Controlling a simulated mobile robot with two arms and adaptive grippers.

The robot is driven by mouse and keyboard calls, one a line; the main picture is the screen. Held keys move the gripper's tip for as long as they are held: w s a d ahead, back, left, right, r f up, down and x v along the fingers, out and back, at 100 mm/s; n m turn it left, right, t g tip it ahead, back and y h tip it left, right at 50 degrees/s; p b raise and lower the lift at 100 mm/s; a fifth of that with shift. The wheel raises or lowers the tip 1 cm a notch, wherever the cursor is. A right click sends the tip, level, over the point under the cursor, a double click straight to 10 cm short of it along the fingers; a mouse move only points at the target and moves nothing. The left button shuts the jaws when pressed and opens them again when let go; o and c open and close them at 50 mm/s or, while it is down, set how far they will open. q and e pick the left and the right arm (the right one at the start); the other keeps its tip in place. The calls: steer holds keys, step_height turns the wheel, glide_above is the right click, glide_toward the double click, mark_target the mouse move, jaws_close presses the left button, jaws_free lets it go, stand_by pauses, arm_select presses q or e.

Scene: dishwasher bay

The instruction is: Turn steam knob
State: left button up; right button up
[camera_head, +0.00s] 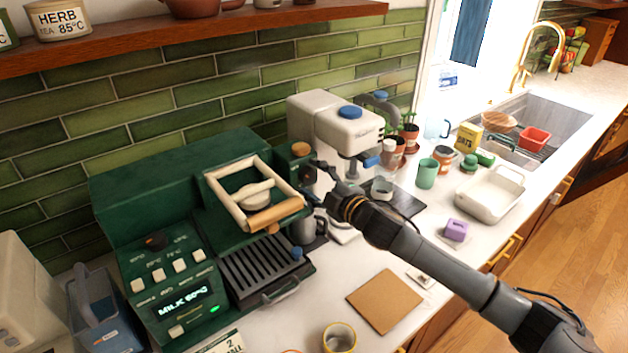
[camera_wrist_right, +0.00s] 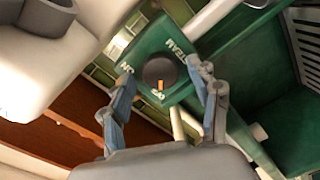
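The steam knob (camera_wrist_right: 159,71) is a round dark knob with an orange mark, on a green panel (camera_wrist_right: 140,45) lettered "STEAM" and "ON" in the right wrist view. The orange mark points toward the picture's lower edge, beside partly readable lettering. The green espresso machine (camera_head: 130,190) carries this panel on its right side in the head view. My right gripper (camera_wrist_right: 162,82) is open and empty, with one finger on each side of the knob in the picture; contact is not visible. In the head view my right gripper (camera_head: 318,176) is small and close to the panel. My left gripper is not in view.
A steel pitcher (camera_head: 304,230) stands below my right gripper. A white appliance (camera_head: 335,125) with a blue cap stands right behind it. A brown board (camera_head: 384,301), a purple block (camera_head: 455,229) and a white tray (camera_head: 490,195) lie on the counter near my right arm.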

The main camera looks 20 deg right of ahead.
steer(key=shift+s+d, duration=0.15)
steer(key=shift+s, duration=0.4)
steer(key=v, duration=1.1)
